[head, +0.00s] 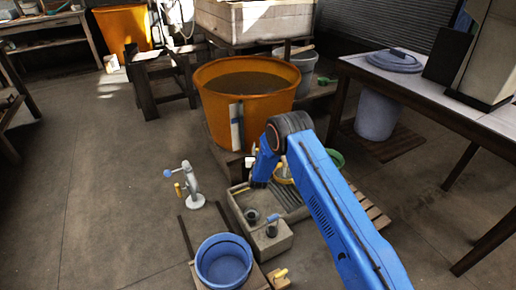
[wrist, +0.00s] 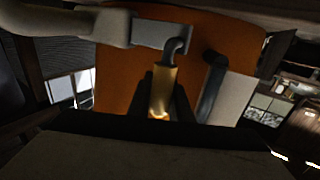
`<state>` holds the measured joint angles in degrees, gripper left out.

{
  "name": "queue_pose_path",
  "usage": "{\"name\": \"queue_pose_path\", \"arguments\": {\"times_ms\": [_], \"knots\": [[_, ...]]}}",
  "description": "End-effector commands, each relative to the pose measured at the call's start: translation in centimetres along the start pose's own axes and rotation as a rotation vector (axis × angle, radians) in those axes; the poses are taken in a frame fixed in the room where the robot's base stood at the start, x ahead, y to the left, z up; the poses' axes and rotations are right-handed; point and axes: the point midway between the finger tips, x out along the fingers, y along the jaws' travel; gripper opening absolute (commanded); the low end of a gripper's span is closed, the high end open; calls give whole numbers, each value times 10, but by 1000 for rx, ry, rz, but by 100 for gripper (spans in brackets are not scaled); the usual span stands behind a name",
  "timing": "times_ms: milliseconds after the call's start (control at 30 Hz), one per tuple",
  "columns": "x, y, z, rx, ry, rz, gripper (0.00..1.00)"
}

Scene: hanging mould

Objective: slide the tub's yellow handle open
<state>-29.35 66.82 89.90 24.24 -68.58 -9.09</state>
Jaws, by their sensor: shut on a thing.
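The orange tub (head: 262,104) stands at the middle back with dark contents and a pale vertical strip on its front. Its orange wall (wrist: 118,75) fills the back of the wrist view. The yellow handle (wrist: 164,82) hangs upright from a dark bent rod below a grey block. My gripper (wrist: 163,100) has its two dark fingers on either side of the handle and is shut on it. In the head view my blue arm reaches to the tub's lower front, and its wrist hides the fingers and the handle.
A grey stone basin (head: 275,242) sits below my wrist. A blue bucket (head: 223,262) stands in front, and a white stand with a small blue knob (head: 193,185) is left of it. A table (head: 440,93) is at right. The floor at left is clear.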

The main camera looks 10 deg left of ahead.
Motion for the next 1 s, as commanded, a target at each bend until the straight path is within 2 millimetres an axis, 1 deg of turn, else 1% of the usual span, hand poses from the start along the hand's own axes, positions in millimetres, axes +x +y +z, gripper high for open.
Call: {"name": "queue_pose_path", "arguments": {"times_ms": [33,200,467,500,533,567,867,1000], "knots": [[-4,-8,0,0,0,-4,0],[-13,-26,0,0,0,-4,0],[-14,-28,1,0,-1,-5,0],[-14,-28,1,0,-1,-5,28],[-14,-28,1,0,-1,-5,35],[-14,-28,1,0,-1,-4,37],[-14,-26,0,0,-1,-3,37],[-24,-26,1,0,-2,-3,37]]}}
